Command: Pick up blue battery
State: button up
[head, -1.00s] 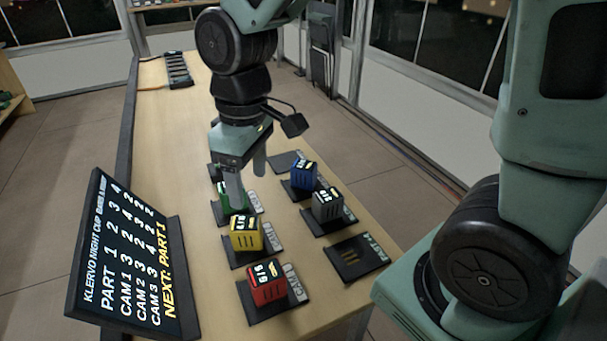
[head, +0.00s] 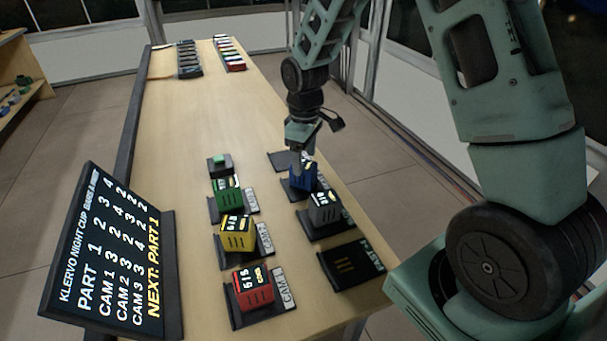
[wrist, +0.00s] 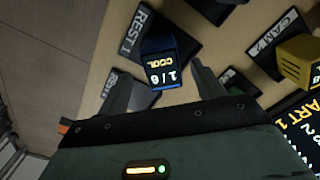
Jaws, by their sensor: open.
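The blue battery (head: 303,178) stands on a dark pad in the right row on the table, behind the grey battery. It also shows in the wrist view (wrist: 165,60), with a lit label reading "1/6 COOL". My gripper (head: 302,162) is right above or at the blue battery in the head view. In the wrist view my gripper (wrist: 158,85) is open, with one finger on each side of the battery's near end. I cannot tell whether the fingers touch it. The gripper hides part of the battery's top in the head view.
A grey battery (head: 324,208) stands just in front of the blue one. Green (head: 228,196), yellow (head: 236,232) and red (head: 252,288) batteries stand in the left row. An empty pad (head: 350,264) lies at front right. A scoreboard (head: 105,255) stands at left. The table's middle back is clear.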

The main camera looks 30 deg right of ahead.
jog(key=shift+a+f+p, duration=0.2)
jog(key=shift+f+p, duration=0.15)
jog(key=shift+f, duration=2.65)
jog(key=c, duration=1.3)
